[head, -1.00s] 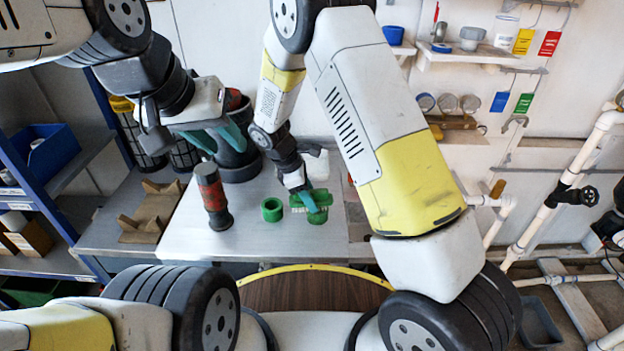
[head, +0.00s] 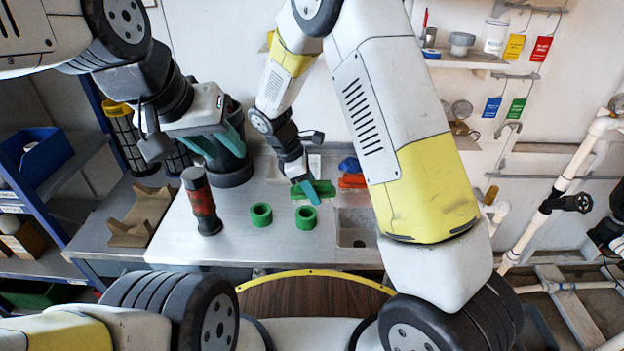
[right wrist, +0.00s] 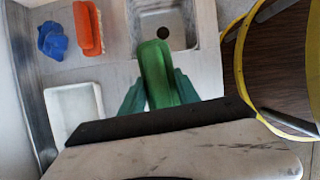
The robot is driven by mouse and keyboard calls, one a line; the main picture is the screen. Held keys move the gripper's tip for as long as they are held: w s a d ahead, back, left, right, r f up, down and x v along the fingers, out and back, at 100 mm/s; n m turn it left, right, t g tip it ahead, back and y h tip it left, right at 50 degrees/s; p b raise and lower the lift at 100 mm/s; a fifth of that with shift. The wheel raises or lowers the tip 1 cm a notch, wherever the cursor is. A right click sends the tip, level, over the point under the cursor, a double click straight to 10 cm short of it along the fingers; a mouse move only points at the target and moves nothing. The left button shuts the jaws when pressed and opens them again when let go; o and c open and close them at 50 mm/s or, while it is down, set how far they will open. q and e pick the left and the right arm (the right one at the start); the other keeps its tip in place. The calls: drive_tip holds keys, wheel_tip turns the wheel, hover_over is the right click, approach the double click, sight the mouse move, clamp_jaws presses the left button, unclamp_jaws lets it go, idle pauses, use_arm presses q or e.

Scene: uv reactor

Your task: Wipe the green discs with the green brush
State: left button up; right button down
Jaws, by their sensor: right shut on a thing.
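Two green discs, ring-shaped with open centres, stand on the metal bench: the left disc (head: 261,215) and the right disc (head: 306,218). My right gripper (head: 307,190) is shut on the green brush (head: 325,188), just behind the right disc in the head view. In the right wrist view, the green brush (right wrist: 156,68) sits between the teal fingers of my right gripper (right wrist: 158,96). Its bristles are hidden there, and neither disc shows. My left gripper (head: 218,142) is empty, its teal fingers apart, in front of a dark round container.
A red-and-black cylinder (head: 201,202) stands left of the discs. The sink (head: 356,229) is to their right. An orange-red brush (right wrist: 88,28), a blue item (right wrist: 52,40) and a white tray (right wrist: 75,108) lie around the brush. The dark container (head: 232,165) stands at the back.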

sight(313, 182)
drive_tip(key=shift+r, duration=1.55)
